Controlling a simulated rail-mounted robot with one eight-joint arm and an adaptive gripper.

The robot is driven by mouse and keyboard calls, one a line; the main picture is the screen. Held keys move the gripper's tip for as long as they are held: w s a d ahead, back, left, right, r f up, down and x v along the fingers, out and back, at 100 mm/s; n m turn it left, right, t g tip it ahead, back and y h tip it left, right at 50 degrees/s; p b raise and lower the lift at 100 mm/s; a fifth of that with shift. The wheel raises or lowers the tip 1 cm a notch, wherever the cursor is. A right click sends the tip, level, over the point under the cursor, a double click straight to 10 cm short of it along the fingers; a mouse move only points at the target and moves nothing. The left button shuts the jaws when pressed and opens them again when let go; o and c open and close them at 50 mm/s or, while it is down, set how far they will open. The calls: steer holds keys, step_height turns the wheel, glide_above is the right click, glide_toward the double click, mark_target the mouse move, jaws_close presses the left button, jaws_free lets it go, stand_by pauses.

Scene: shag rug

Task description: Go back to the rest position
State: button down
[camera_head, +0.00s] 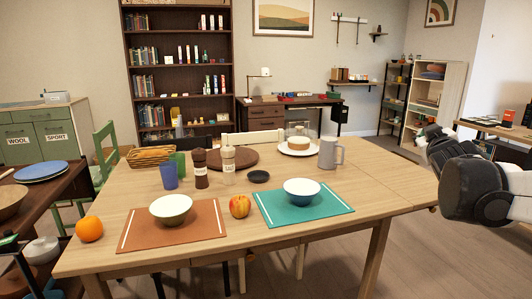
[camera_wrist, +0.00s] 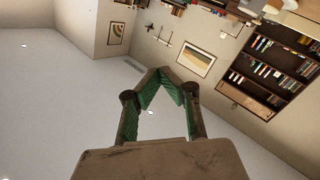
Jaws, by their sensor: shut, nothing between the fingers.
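My gripper (camera_wrist: 159,74) shows in the wrist view with its green-lined fingers drawn together at the tips. It is shut and empty, and nothing touches it. Behind it are the white ceiling and the wall, so it is held up in open air, away from the table. In the head view, part of my arm (camera_head: 478,188) stands at the right, beside the right end of the wooden table (camera_head: 385,190). I cannot make out the fingertips in that view.
A side table (camera_head: 500,131) stands behind my arm.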

steer(key=s+a+f+m+g+y, duration=0.1)
steer(key=s+a+f+g+y, duration=0.15)
steer(key=s+a+f, duration=0.7)
steer(key=s+a+f+g+y, duration=0.1)
steer(key=s+a+f+g, duration=0.4)
steer(key=s, duration=0.7)
steer(key=s+a+f+m+g+y, duration=0.1)
steer(key=s+a+f+g+y, duration=0.1)
steer(key=s+a+f, duration=0.7)
step_height(320, 180, up, 18)
steer(key=s+d+p, duration=0.1)
steer(key=p, duration=1.7)
step_height(320, 180, down, 19)
steer(key=b, duration=1.9)
steer(key=shift+d, duration=0.2)
